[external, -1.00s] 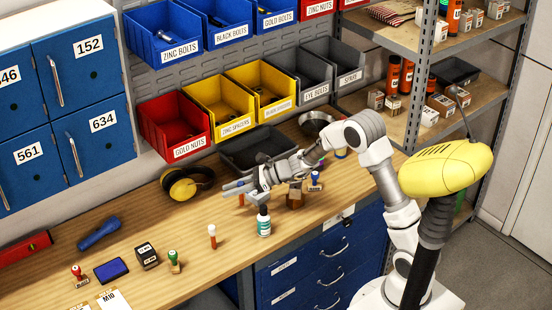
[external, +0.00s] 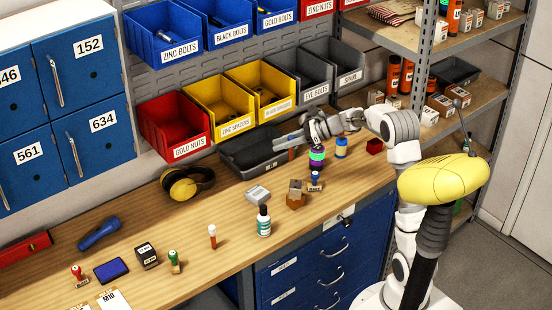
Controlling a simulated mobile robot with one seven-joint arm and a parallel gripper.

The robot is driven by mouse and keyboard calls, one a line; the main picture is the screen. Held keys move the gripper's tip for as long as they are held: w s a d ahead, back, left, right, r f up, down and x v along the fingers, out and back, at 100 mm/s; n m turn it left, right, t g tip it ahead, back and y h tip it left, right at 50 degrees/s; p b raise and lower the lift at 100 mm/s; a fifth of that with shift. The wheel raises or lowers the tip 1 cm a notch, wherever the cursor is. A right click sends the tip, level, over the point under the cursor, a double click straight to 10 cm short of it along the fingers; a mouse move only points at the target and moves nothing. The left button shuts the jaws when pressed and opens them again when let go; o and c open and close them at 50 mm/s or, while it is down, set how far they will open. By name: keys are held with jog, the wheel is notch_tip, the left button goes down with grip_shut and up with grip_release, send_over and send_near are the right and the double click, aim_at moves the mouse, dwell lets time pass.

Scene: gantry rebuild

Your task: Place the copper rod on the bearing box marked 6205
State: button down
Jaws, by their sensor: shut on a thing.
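My gripper (external: 287,142) is in the air above the dark tray at the back of the bench, its fingers pointing left. It is shut on a small brownish upright piece, which looks like the copper rod (external: 291,154); the fingers hide part of it. Several small cardboard boxes with white labels stand on the shelf unit at the right, such as one box (external: 376,99) and another box (external: 429,117) on the middle shelf. Their print is too small to read, so I cannot tell which is marked 6205.
The dark tray (external: 236,168) lies below my gripper. Orange cans (external: 393,75) stand among the shelf boxes. A shelf post (external: 419,85) rises in front.

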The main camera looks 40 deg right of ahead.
jog(key=shift+w+a+f+b, duration=0.25)
jog(key=shift+w+a+f, duration=0.5)
jog(key=shift+a+f, duration=1)
jog(key=shift+w+a+f+b, duration=0.3)
jog(key=shift+w+a+f, duration=0.45)
jog(key=shift+a+f, duration=1.05)
jog(key=shift+w+a+f+b, duration=0.25)
jog(key=shift+w+a+f, duration=0.5)
jog(key=shift+a+f, duration=1)
jog(key=shift+d, duration=0.15)
jog(key=shift+f, duration=0.35)
jog(key=c, duration=0.7)
grip_release()
jog(key=shift+r, duration=0.1)
jog(key=shift+r, duration=0.1)
